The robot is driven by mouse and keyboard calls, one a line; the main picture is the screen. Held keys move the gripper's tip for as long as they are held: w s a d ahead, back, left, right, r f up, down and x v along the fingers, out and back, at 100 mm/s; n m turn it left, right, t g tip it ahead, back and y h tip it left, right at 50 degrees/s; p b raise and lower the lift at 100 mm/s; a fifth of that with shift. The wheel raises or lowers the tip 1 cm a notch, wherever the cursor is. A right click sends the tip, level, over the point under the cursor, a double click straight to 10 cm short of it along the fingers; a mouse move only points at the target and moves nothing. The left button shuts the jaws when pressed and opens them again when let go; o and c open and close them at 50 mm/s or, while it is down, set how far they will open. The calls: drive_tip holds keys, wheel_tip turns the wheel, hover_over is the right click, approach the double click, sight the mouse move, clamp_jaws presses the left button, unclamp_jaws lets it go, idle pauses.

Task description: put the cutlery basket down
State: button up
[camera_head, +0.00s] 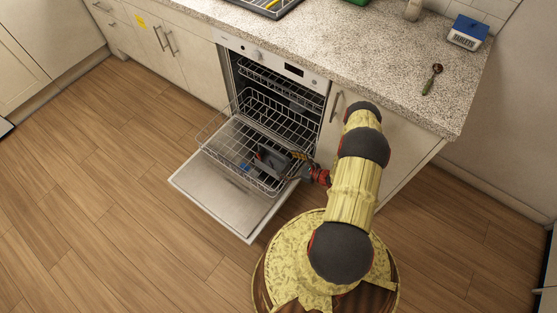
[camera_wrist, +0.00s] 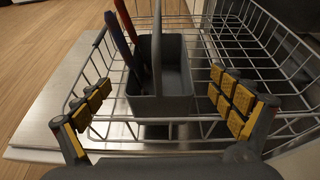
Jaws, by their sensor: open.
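The grey cutlery basket (camera_wrist: 174,106) sits in the lower rack (camera_wrist: 285,85) of the dishwasher, upright as far as I can see. Red and blue handles stick up from it on the left in the wrist view. In the head view the basket (camera_head: 270,160) is small and partly hidden by my gripper. My gripper (camera_wrist: 160,104) is open, with its yellow-padded fingers on either side of the basket and a gap to each side. In the head view my gripper (camera_head: 296,168) is over the right part of the pulled-out rack.
The dishwasher door (camera_head: 215,190) is folded down flat under the rack. The speckled counter (camera_head: 380,65) above holds a blue-and-white tablets box (camera_head: 467,33), a spoon (camera_head: 433,79) and a dark tray (camera_head: 268,5). The wooden floor to the left is clear.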

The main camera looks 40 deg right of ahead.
drive_tip(key=shift+p+v, duration=0.3)
drive_tip(key=shift+v, duration=1.35)
drive_tip(key=s+a+r+n+g+y, duration=0.45)
drive_tip(key=s+a, duration=0.25)
drive_tip(key=a, duration=0.3)
drive_tip(key=s+a+r+n+g+h, duration=0.1)
drive_tip(key=s+r+n+g+h, duration=0.15)
drive_tip(key=r+n, duration=0.75)
drive_tip(key=s+a+r+n+g+h, duration=0.1)
drive_tip(key=s+r+n+g, duration=0.2)
drive_tip(key=r, duration=1.5)
drive_tip(key=s+a+r+n+g+h, duration=0.15)
drive_tip(key=r+n+g, duration=0.35)
drive_tip(key=r, duration=0.8)
drive_tip(key=s+a+r+n+t+h, duration=0.1)
drive_tip(key=a+r+n+t, duration=0.1)
drive_tip(key=r, duration=0.6)
drive_tip(key=s+a+r+n+t+h, duration=0.1)
drive_tip(key=a+r+n+t+h, duration=0.1)
drive_tip(key=r, duration=0.6)
drive_tip(key=s+a+r+n+t+h+p, duration=0.1)
drive_tip(key=a+r+n+t, duration=0.3)
drive_tip(key=r, duration=0.4)
drive_tip(key=shift+s+a+n, duration=0.35)
drive_tip(key=shift+a+n, duration=0.3)
drive_tip(key=shift+a, duration=0.4)
